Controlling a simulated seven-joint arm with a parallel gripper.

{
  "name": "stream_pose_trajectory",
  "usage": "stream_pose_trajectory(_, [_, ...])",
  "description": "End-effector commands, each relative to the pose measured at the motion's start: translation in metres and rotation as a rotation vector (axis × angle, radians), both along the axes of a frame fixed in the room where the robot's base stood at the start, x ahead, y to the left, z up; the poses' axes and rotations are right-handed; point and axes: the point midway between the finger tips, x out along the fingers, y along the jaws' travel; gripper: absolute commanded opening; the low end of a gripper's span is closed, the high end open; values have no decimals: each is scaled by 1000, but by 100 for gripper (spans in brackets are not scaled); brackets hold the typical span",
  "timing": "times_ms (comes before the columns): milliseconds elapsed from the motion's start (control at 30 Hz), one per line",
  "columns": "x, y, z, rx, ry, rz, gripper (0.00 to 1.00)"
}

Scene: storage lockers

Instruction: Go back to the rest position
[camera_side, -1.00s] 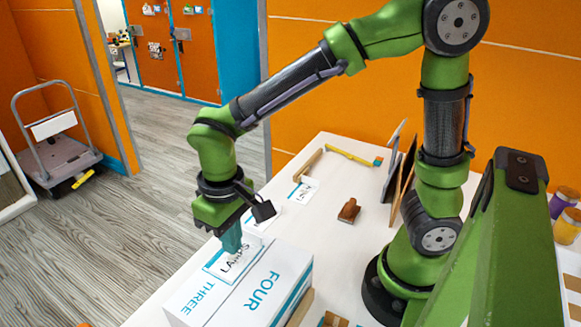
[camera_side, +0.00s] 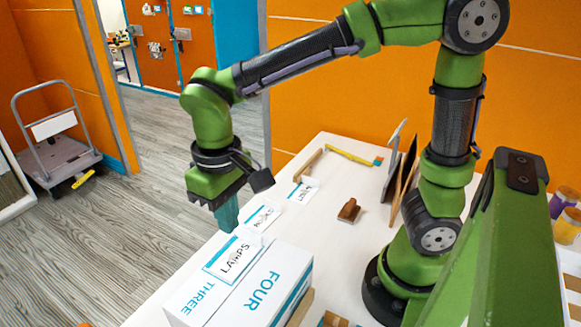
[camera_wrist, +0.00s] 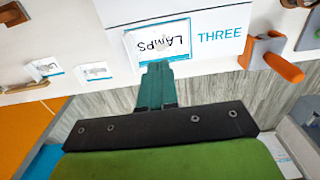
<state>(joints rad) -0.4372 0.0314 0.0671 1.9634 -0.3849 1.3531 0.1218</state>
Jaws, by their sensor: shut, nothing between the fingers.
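A card reading LAMPS (camera_side: 232,256) lies flat on the box top. In the wrist view, the shut fingers (camera_wrist: 157,66) appear just in front of the LAMPS card (camera_wrist: 160,42), beside the word THREE.
Open floor lies left.

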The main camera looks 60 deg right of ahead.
Motion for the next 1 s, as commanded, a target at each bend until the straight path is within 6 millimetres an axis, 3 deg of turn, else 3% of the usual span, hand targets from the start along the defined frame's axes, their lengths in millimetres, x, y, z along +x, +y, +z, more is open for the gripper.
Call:
stream_pose_trajectory(167, [-5,-3,-6,48,-39,33,0])
stream_pose_trajectory(500, [-35,-82,28,243,-374,-166,0])
stream_pose_trajectory(700, [-51,-115,42,286,-536,-296,0])
stream_pose_trajectory(1000, [-55,-128,52,286,-590,-346,0])
